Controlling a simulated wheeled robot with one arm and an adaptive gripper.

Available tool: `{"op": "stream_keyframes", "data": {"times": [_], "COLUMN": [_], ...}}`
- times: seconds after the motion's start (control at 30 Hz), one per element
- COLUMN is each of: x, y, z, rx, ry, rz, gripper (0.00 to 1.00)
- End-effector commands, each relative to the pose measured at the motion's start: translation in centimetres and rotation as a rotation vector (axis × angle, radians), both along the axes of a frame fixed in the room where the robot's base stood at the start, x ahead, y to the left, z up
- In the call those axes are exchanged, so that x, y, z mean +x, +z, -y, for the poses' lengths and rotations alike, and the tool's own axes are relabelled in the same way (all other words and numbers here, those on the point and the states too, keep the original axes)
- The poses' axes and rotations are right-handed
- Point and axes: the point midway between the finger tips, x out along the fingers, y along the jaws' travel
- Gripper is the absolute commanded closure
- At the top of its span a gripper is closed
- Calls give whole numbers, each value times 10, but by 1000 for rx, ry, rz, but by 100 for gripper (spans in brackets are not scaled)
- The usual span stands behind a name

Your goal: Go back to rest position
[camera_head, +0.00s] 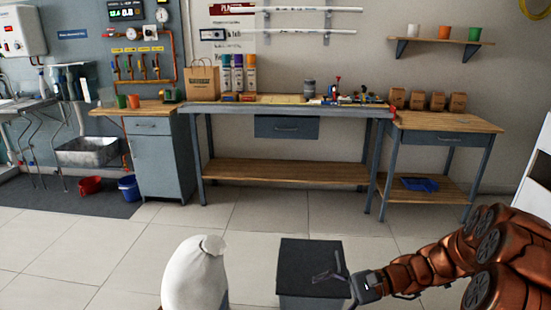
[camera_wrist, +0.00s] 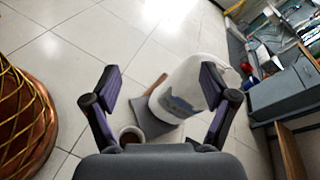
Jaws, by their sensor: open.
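My gripper (camera_head: 328,266) is at the end of my arm, reaching in from the lower right of the head view. It hangs in front of a dark square top at the bottom middle. In the wrist view my gripper (camera_wrist: 160,88) has its two fingers spread wide, with nothing between them. No object is held. The gripper appears apart from the workbench (camera_head: 290,172), which stands well beyond it against the back wall.
A white bag-like object (camera_head: 195,275) stands left of my gripper; a white rounded shape (camera_wrist: 187,88) lies beyond the fingers in the wrist view. A side table (camera_head: 450,124) with small boxes is at right, a grey cabinet (camera_head: 160,165) at left. The tiled floor between is clear.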

Motion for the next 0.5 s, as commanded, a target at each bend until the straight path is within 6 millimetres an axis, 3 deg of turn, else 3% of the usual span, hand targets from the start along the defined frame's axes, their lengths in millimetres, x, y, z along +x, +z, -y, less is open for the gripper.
{"op": "stream_keyframes", "data": {"times": [0.03,0.1,0.5], "x": [-10,-23,-102], "y": [20,34,106], "z": [-7,-14,-34], "rx": [-28,-67,-303], "ry": [39,86,343], "rz": [20,42,174], "gripper": [16,16,16]}}
